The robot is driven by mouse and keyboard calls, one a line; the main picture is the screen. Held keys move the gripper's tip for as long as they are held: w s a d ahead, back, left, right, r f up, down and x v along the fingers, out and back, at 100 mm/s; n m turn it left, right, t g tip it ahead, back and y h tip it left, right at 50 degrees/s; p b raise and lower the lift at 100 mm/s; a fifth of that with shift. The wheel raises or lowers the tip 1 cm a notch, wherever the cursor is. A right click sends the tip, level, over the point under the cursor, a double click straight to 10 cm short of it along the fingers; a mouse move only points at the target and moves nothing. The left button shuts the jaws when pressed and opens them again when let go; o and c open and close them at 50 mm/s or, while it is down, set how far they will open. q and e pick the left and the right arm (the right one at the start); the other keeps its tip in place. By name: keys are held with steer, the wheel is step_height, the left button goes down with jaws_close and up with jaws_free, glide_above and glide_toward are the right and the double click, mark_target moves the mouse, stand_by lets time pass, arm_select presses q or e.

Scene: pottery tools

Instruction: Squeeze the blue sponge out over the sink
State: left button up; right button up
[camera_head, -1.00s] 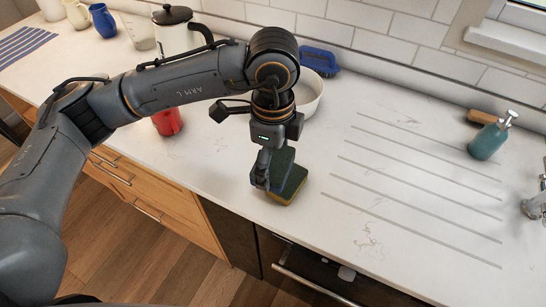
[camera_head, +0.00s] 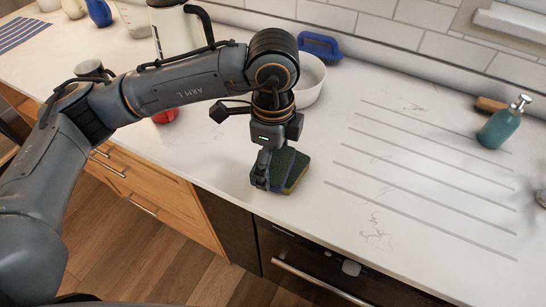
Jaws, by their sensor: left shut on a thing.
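My left gripper (camera_head: 263,174) points down over the counter and is shut on a sponge. A dark sponge surface (camera_head: 284,160), looking blue to green, shows right beside its fingers. Behind and to the right a green and yellowish sponge edge (camera_head: 298,177) shows at counter level. The fingers hide part of this, and I cannot tell whether the held sponge touches the one beside it. The sink basin is not in view; grooved draining lines (camera_head: 430,165) run across the counter to the right. My right gripper is not in view.
A white bowl (camera_head: 310,83) and a blue-handled brush (camera_head: 319,45) stand behind my arm. A teal soap bottle (camera_head: 501,124) and a wooden brush (camera_head: 490,104) are at the right. A red object (camera_head: 165,117) is partly hidden under my arm. The grooved area is clear.

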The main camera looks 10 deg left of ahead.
mark_target(273, 176)
arm_select(q)
steer(key=shift+s+f+b, duration=0.1)
steer(key=shift+f+b, duration=2)
steer(key=shift+f, duration=0.4)
steer(key=shift+c, duration=0.8)
steer(key=shift+o, duration=0.7)
steer(key=shift+f, duration=0.4)
steer(key=o, duration=0.4)
steer(key=shift+o, duration=0.2)
steer(key=shift+s, duration=0.1)
steer(key=shift+r, duration=0.4)
steer(key=c, duration=0.5)
step_height(273, 176, up, 2)
steer(key=shift+r+p, duration=0.2)
steer(key=shift+p, duration=0.8)
steer(key=shift+c, duration=0.5)
steer(key=shift+f, duration=0.15)
